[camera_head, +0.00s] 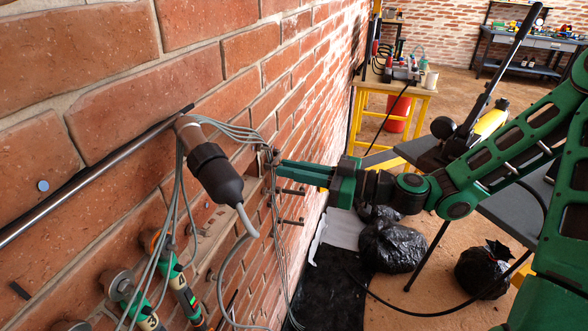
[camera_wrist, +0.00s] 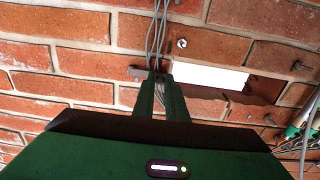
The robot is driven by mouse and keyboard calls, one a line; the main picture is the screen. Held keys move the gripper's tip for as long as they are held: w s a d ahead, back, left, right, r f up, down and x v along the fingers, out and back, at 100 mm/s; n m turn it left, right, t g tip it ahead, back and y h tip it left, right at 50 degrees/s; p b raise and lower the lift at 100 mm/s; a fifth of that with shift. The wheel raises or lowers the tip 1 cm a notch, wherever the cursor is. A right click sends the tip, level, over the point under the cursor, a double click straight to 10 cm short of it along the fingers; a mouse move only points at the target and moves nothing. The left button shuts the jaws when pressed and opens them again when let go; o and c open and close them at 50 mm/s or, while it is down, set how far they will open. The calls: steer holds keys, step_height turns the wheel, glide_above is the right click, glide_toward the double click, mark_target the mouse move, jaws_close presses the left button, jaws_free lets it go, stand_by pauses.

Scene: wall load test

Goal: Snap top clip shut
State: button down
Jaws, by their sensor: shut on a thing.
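The top clip (camera_head: 271,156) is a small dark fitting on the brick wall, with a bundle of thin grey cables (camera_head: 236,131) running to it. My green gripper (camera_head: 280,170) reaches it from the right, its narrow fingers close together at the clip. In the wrist view my gripper (camera_wrist: 159,78) has its fingertips at the clip, directly below where the grey cables (camera_wrist: 158,32) come down. The fingers are shut on the clip and hide most of it, so I cannot tell whether its latch is closed.
Dark pins (camera_head: 290,221) stick out of the wall below the clip. A dark cylindrical connector (camera_head: 215,172) and a metal rod (camera_head: 95,180) are at left. Black bags (camera_head: 392,246) lie on the floor. A yellow workbench (camera_head: 395,88) stands behind. A pale rectangular opening (camera_wrist: 210,76) shows beside my fingers.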

steer(key=shift+w, duration=0.1)
steer(key=c, duration=1.8)
jaws_free()
